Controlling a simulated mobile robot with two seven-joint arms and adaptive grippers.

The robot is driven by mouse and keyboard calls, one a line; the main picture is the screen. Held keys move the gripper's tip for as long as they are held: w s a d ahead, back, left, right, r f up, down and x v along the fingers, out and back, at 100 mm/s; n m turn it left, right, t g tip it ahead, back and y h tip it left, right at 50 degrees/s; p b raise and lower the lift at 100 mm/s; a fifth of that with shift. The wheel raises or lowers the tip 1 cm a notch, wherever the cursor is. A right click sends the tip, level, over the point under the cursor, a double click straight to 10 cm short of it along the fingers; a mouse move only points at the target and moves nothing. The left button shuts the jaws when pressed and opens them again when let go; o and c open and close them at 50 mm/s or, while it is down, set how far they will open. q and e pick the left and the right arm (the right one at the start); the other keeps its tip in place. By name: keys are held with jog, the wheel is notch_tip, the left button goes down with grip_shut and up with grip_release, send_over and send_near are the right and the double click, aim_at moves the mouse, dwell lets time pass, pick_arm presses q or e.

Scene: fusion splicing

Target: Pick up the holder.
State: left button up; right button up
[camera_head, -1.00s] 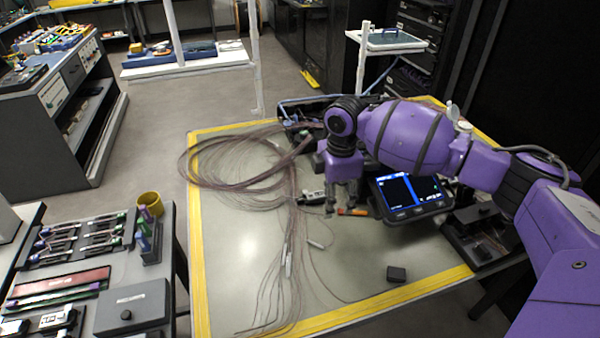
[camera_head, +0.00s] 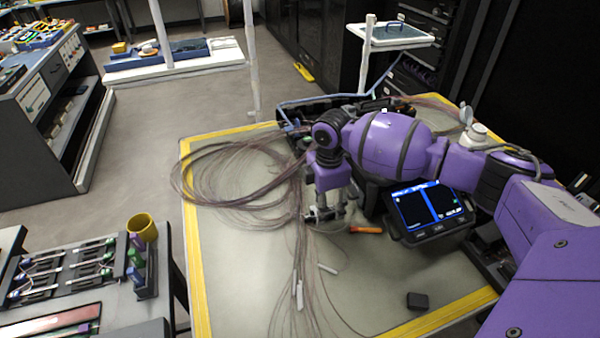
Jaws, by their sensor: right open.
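A small dark and white piece (camera_head: 314,214), which looks like the holder, lies on the grey table mat among the thin fibres. My right gripper (camera_head: 331,212) points down at it from above. Its fingers are open and stand at the piece, partly covering it; I cannot tell whether they touch it. My left gripper is not in view.
An orange-handled tool (camera_head: 366,229) lies just right of the fingers, with the splicer and its lit screen (camera_head: 430,206) beyond it. Loose fibres (camera_head: 225,172) spread over the left. A small black box (camera_head: 417,300) sits at the front right.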

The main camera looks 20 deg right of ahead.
jog(key=shift+f, duration=0.75)
jog(key=shift+d+f, duration=0.1)
jog(key=c, duration=0.9)
grip_shut()
jog(key=shift+w+r, duration=0.1)
jog(key=shift+r, duration=0.5)
notch_tip(320, 180, up, 2)
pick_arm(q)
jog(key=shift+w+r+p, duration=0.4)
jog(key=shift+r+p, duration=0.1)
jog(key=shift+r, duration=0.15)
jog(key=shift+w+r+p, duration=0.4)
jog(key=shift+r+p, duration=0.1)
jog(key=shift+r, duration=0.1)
pick_arm(e)
jog(key=s+a+r, duration=0.2)
jog(key=s+r, duration=0.8)
jog(key=s, duration=0.4)
